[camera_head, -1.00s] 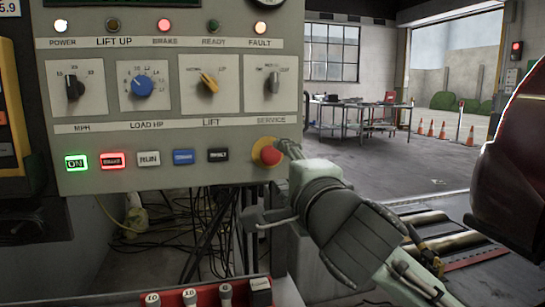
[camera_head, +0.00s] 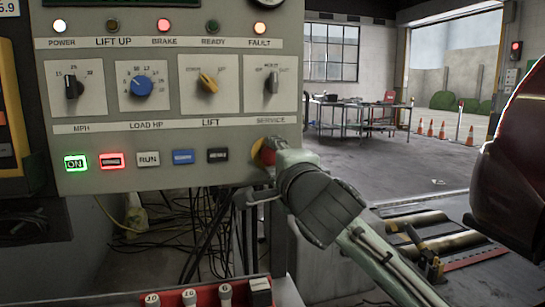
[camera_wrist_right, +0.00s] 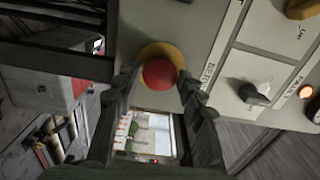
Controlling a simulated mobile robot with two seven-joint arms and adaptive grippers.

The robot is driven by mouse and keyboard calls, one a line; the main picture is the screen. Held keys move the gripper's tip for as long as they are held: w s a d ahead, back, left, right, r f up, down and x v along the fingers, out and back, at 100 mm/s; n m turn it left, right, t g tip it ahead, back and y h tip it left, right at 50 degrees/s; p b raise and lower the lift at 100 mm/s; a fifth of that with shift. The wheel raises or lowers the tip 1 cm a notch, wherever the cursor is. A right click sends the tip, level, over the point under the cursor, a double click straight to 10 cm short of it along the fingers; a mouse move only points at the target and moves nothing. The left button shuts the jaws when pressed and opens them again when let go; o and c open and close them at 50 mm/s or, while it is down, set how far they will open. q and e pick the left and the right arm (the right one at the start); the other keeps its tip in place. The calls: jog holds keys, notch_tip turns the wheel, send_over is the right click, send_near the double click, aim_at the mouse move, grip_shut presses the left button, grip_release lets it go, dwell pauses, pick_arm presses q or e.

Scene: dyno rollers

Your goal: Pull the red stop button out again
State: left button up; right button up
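The red stop button (camera_wrist_right: 159,74) is a round red knob on a yellow base, at the lower right of the grey control panel (camera_head: 225,186). In the head view the button (camera_head: 268,156) is partly hidden by my right gripper (camera_head: 278,160). In the right wrist view my right gripper (camera_wrist_right: 158,82) is open, with one finger on each side of the button. I cannot tell whether the fingers touch it or how far in the button sits. My left gripper is not in view.
The panel carries knobs, lamps and a row of push buttons, with the ON button (camera_head: 76,162) lit green. Cables (camera_head: 195,220) hang below it. A red tray (camera_head: 205,294) stands at the bottom. A dark red car body (camera_head: 510,170) is at the right.

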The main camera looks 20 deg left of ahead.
grip_shut()
jog(key=shift+s+d, duration=0.15)
jog(key=shift+s, duration=0.15)
jog(key=o, duration=0.6)
grip_release()
jog(key=shift+c, duration=0.2)
